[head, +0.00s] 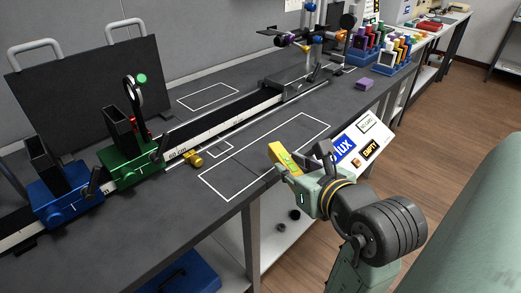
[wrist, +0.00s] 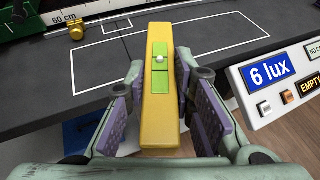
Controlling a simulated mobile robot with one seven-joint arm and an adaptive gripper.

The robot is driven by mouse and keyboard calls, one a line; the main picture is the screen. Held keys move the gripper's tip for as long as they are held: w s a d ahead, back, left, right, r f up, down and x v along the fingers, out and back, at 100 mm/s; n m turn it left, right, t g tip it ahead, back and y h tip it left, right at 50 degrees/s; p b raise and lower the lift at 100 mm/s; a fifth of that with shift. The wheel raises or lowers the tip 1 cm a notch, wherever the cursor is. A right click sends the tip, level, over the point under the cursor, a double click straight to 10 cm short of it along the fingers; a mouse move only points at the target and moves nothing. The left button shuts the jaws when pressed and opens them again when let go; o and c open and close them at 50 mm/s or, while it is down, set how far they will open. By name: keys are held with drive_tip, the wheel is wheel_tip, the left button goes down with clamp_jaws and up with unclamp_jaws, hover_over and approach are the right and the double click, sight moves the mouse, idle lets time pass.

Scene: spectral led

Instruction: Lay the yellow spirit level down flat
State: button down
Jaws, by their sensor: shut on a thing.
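The yellow spirit level (head: 281,158) is a long yellow bar with a bright green window. In the wrist view the spirit level (wrist: 160,118) runs lengthwise away from me, between the purple pads of my gripper (wrist: 160,92). My gripper (head: 297,169) is shut on it in the head view, at the front edge of the dark bench. The far end of the level reaches over the bench top, and its near end is beyond the edge. I cannot tell whether it touches the bench.
White outlined rectangles mark the dark bench (head: 235,203); the larger front one (head: 265,150) is empty. A long rail (head: 215,122) carries blue and green holders (head: 130,160). A lux display panel (head: 357,143) sits right of my gripper. A small brass knob (head: 193,159) is near the rail.

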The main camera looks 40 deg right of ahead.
sight(271, 144)
drive_tip(key=w+d, duration=0.1)
drive_tip(key=w, duration=0.2)
drive_tip(key=w+d+p, duration=0.1)
drive_tip(key=w, duration=0.3)
drive_tip(key=w+d+f, duration=0.1)
drive_tip(key=w, duration=0.2)
drive_tip(key=shift+w, duration=0.25)
drive_tip(key=f, duration=0.1)
drive_tip(key=f+p, duration=0.1)
drive_tip(key=f, duration=0.1)
drive_tip(key=shift+w, duration=0.35)
drive_tip(key=shift+f, duration=0.35)
drive_tip(key=shift+f, duration=0.1)
drive_tip(key=shift+f+b, duration=0.15)
drive_tip(key=shift+b, duration=0.15)
drive_tip(key=c, duration=1.4)
unclamp_jaws()
drive_tip(key=shift+o, duration=0.2)
